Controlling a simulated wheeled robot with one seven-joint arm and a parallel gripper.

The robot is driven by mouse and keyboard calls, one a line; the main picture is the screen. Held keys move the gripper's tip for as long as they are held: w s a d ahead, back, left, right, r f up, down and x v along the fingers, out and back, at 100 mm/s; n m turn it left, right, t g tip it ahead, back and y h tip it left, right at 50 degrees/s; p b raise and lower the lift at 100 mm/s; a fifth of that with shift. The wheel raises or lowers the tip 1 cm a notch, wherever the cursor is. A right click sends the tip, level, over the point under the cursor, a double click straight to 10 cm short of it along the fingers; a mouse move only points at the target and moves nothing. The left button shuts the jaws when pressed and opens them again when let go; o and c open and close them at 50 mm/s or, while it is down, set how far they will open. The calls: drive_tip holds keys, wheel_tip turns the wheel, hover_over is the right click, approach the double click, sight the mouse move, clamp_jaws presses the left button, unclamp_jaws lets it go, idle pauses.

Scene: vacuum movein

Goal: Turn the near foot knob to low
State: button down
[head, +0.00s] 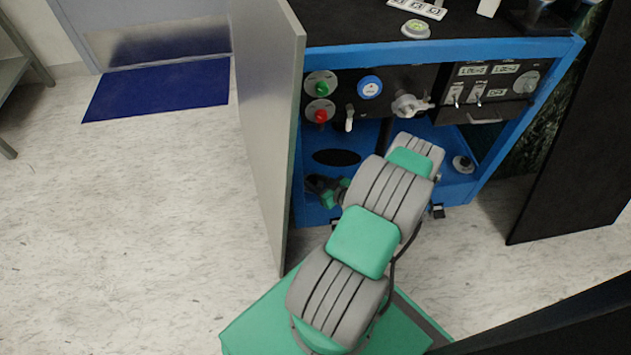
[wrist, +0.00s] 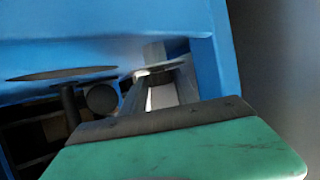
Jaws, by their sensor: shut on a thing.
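My gripper (head: 324,190) reaches to the lower front left corner of the blue frame (head: 302,208) in the head view. In the wrist view my gripper (wrist: 157,75) has its two grey fingers close together on a small pale metallic piece (wrist: 153,50) by the blue frame, which I take to be the near foot knob. Fingers and palm hide most of it, so its setting cannot be read. In the head view this knob is hidden behind my gripper and arm.
An open grey door (head: 268,130) stands close left of my gripper. A black panel (head: 570,135) stands at the right. Green and red knobs (head: 321,101) and switches (head: 464,92) are above. The wrist view shows a dark disc (wrist: 60,74).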

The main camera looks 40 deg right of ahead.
drive_tip(key=shift+d+f+y+b, duration=0.15)
drive_tip(key=shift+y+b, duration=0.15)
drive_tip(key=shift+b, duration=0.2)
drive_tip(key=shift+f+n+y+b, duration=0.15)
drive_tip(key=shift+n+y+b, duration=0.25)
drive_tip(key=shift+n+b, duration=0.3)
drive_tip(key=n+y+b, duration=0.2)
drive_tip(key=b, duration=0.1)
drive_tip(key=shift+d+f+g+y+b, duration=0.1)
drive_tip(key=shift+d+g+y+b, duration=0.05)
drive_tip(key=shift+g+y+b, duration=0.2)
drive_tip(key=shift+d+r+n+g+y+b, duration=0.15)
drive_tip(key=shift+n+g+y+b, duration=0.25)
drive_tip(key=shift+n+y, duration=0.35)
drive_tip(key=shift+a+r+n+g+y+b, duration=0.15)
drive_tip(key=shift+n+g+y+b, duration=0.2)
drive_tip(key=shift+n+y, duration=0.35)
drive_tip(key=shift+d, duration=0.1)
drive_tip(key=c, duration=0.9)
unclamp_jaws()
drive_tip(key=shift+r, duration=0.1)
drive_tip(key=shift+c, duration=0.2)
